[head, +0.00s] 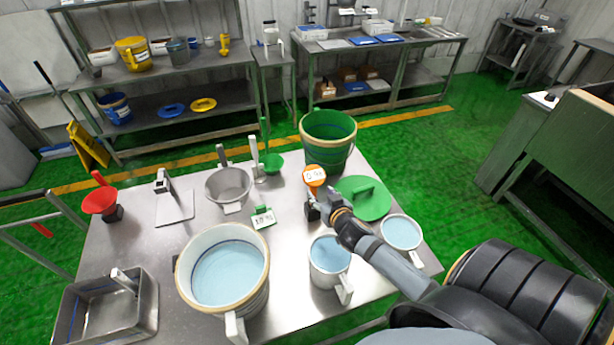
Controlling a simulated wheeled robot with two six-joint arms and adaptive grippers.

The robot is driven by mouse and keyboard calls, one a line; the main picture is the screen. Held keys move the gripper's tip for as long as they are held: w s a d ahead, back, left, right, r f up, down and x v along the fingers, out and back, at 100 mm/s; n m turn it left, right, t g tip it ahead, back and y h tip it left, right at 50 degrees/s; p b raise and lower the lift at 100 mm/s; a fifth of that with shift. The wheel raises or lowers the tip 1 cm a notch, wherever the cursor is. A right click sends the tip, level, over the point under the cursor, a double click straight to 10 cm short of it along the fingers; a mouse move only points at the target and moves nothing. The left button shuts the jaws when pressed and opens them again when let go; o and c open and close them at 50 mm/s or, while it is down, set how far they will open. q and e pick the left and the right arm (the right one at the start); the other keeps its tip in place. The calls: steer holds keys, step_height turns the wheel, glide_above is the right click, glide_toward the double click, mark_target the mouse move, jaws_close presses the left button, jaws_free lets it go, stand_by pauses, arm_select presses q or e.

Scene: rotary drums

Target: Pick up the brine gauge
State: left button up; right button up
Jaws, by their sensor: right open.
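An orange instrument (313,185) with a white display face stands on the steel table; it looks like the brine gauge. Small dark characters show on its face but I cannot read them surely. My right gripper (314,206) is open, just in front of its lower part. I cannot tell whether the fingers touch it, and its base is partly hidden by the gripper. A small green stand with a white label card (263,219) is to the left, apart from the gripper. My left gripper is not in view.
The steel table (150,245) holds a green bucket (328,145), a green lid (374,203), a large pot of liquid (223,272), two smaller liquid-filled vessels (329,255) (402,232), an empty metal pot (229,187), a red funnel (100,202) and a steel basin (106,310).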

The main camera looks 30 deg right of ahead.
mark_target(315, 185)
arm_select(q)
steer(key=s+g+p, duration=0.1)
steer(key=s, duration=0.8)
arm_select(e)
steer(key=shift+w+d, duration=0.2)
steer(key=shift+w, duration=0.65)
steer(key=shift+f+x, duration=0.25)
steer(key=shift+x, duration=0.85)
steer(key=shift+w+d+p, duration=0.1)
steer(key=shift+w+p, duration=0.25)
steer(key=shift+p, duration=0.2)
steer(key=p+x, duration=0.1)
steer(key=x, duration=0.3)
steer(key=shift+f, duration=0.15)
steer(key=shift+s, duration=0.1)
steer(key=shift+c, duration=1.6)
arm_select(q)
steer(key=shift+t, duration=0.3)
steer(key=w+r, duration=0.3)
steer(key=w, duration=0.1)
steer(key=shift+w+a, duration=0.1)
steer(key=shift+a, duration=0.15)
arm_select(e)
jaws_close()
